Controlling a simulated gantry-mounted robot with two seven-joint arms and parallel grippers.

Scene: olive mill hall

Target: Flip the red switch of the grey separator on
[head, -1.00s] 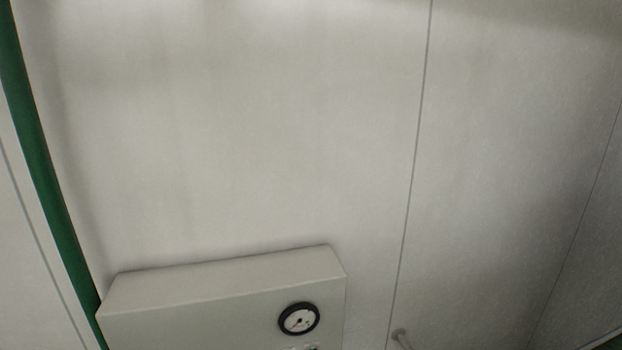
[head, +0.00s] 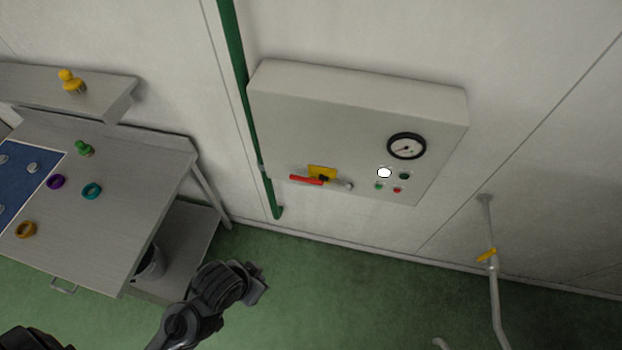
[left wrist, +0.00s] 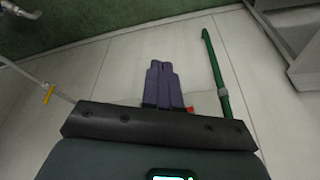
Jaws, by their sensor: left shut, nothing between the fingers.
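A grey wall box (head: 320,110), apparently the grey separator, is in the head view. On its lower front is a red switch handle (head: 307,180) with a yellow plate behind it, lying nearly level with its red end to the left. A small red bit, probably of this handle, shows beside the fingers in the left wrist view (left wrist: 189,109); the rest is hidden behind my gripper. My left gripper (head: 260,285) is below and left of the box, apart from the handle. Its fingers are together and empty in the left wrist view (left wrist: 161,68). My right gripper is not in view.
The box has a gauge (head: 406,146), a white lit lamp (head: 384,173) and small buttons. A green pipe (head: 239,75) runs beside its left edge. A table (head: 150,185) with several coloured pieces stands left. A grey pipe with a yellow valve handle (head: 487,255) is right.

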